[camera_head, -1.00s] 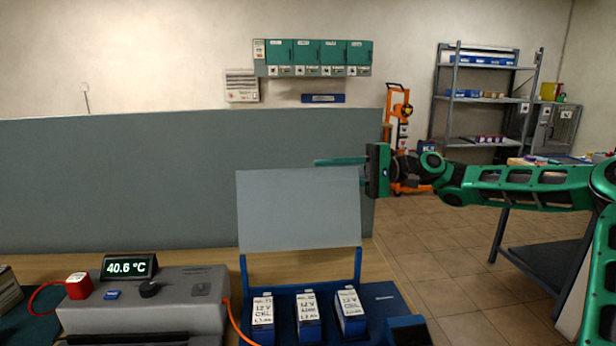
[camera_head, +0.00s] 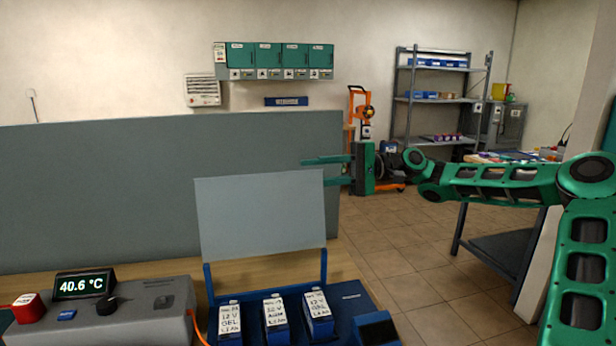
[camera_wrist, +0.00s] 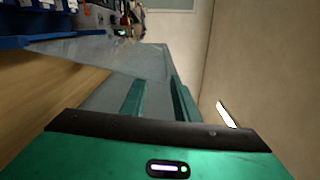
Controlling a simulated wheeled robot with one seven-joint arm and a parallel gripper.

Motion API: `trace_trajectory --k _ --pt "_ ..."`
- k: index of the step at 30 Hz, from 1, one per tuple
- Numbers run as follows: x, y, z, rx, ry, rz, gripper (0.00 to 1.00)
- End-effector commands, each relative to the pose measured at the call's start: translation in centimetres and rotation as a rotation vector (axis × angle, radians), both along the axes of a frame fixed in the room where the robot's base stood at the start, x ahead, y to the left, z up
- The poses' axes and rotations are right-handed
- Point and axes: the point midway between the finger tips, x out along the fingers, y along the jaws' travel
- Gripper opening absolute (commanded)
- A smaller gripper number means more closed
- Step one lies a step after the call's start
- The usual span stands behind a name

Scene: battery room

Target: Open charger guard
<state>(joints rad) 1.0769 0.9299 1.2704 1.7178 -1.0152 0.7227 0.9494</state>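The charger guard, a pale translucent panel (camera_head: 260,217), stands raised and nearly upright on two blue arms above the blue charger (camera_head: 350,290). Three labelled batteries, left (camera_head: 229,322), middle (camera_head: 275,311) and right (camera_head: 318,303), sit in the charger below it. My gripper (camera_head: 312,172) is at the panel's upper right corner, pointing left. Its two green fingers are spread apart with nothing held between them. In the wrist view the open fingers (camera_wrist: 155,88) show, with the grey panel (camera_wrist: 110,55) beyond them. Whether a finger touches the panel is hard to tell.
A grey divider (camera_head: 100,190) stands behind the bench. A grey unit (camera_head: 150,308) with a 40.6 °C display (camera_head: 84,285) is left of the charger. An orange trolley (camera_head: 362,105), shelves (camera_head: 435,97) and a side table (camera_head: 500,240) stand at the right, with open floor between.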

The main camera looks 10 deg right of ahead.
Motion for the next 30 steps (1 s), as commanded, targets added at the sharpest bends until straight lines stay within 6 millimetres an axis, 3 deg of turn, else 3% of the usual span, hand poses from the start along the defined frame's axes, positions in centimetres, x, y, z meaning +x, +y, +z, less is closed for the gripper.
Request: trace_trajectory --k 30 --pt "0.1 -6.2 0.0 0.001 -0.001 -0.001 0.28"
